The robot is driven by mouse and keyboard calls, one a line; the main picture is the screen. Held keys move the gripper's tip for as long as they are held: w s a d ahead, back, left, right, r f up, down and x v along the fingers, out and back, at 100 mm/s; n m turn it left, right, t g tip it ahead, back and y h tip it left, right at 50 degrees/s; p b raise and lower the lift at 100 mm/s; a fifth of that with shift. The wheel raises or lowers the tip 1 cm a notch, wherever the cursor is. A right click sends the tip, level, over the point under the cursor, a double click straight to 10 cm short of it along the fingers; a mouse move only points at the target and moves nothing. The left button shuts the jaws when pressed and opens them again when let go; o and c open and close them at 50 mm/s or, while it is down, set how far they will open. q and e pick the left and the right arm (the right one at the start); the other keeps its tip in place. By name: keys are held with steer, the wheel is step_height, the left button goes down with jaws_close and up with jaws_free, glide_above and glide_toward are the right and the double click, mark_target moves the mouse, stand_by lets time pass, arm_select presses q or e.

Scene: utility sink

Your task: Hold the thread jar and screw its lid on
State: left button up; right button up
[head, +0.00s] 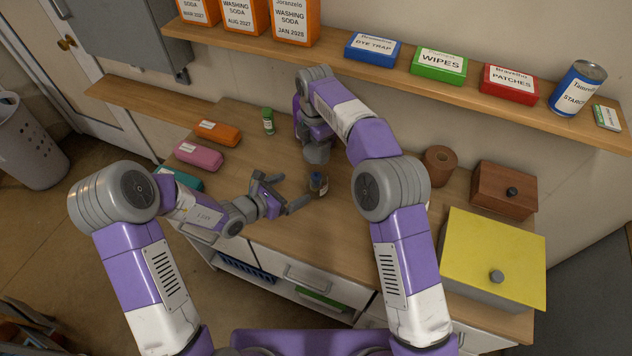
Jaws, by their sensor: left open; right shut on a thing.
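The thread jar (318,187) is a small, see-through jar with dark blue inside, standing upright on the wooden worktop. My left gripper (293,191) is open just left of the jar, its fingers spread toward it and not closed on it. My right gripper (317,168) points down from above, over the top of the jar. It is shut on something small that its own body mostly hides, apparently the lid. I cannot tell whether the lid touches the jar's rim.
A small green container (268,121) and orange (218,132), pink (198,155) and teal cases lie at the left. A brown roll (440,163), wooden box (503,190) and yellow-lidded box (495,250) stand at the right. A loaded shelf (400,75) runs above.

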mark_target(310, 180)
arm_select(q)
steer(key=x, duration=1.1)
steer(key=shift+w+d+f, duration=0.1)
steer(key=shift+d+f, duration=0.05)
steer(key=c, duration=1.4)
arm_select(e)
steer(key=shift+f, duration=2.5)
